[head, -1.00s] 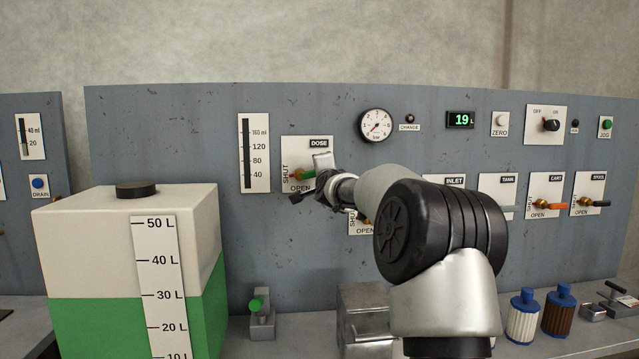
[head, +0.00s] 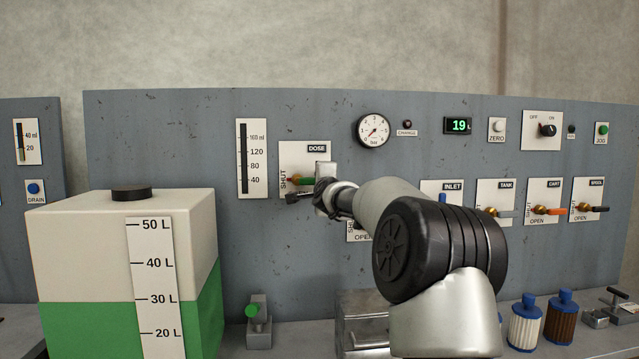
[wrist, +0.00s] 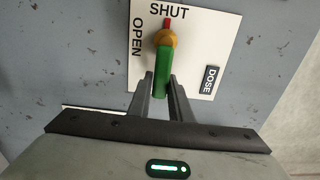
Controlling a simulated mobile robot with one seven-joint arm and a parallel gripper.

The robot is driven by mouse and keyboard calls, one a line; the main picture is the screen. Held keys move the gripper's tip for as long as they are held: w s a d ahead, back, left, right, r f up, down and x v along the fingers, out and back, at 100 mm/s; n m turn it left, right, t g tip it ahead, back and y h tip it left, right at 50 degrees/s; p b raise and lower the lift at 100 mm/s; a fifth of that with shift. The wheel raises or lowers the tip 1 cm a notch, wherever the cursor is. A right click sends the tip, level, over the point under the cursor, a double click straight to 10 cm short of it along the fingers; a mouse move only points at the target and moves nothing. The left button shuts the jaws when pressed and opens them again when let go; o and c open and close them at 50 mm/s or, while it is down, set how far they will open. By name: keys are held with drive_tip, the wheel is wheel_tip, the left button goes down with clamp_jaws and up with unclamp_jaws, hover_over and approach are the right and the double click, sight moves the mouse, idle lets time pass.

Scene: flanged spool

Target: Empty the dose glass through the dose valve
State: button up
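The dose valve has a green handle (wrist: 162,75) on an orange-brown hub, with a red tip pointing at SHUT. Its white plate (wrist: 196,45) carries the words SHUT, OPEN and DOSE. In the wrist view my gripper (wrist: 161,77) has one finger on each side of the handle, closed close against it. In the head view my gripper (head: 319,184) is at the dose valve and covers part of the plate, including OPEN. The dose glass gauge (head: 243,160) left of the valve shows a dark column with no visible coloured fill.
My arm hides part of the valve plate below DOSE. The INLET (head: 453,187), TANK (head: 506,186) and CART (head: 555,184) plates lie to the right. A tank (head: 80,235) with green liquid stands at the left front. The display (head: 458,125) reads 19.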

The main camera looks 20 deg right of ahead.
drive_tip(key=o, duration=0.4)
drive_tip(key=shift+c, duration=0.2)
drive_tip(key=shift+s, duration=0.1)
drive_tip(key=shift+s, duration=0.3)
drive_tip(key=b+v, duration=0.2)
drive_tip(key=v, duration=1.4)
drive_tip(key=shift+s+a, duration=0.25)
drive_tip(key=shift+s, duration=0.05)
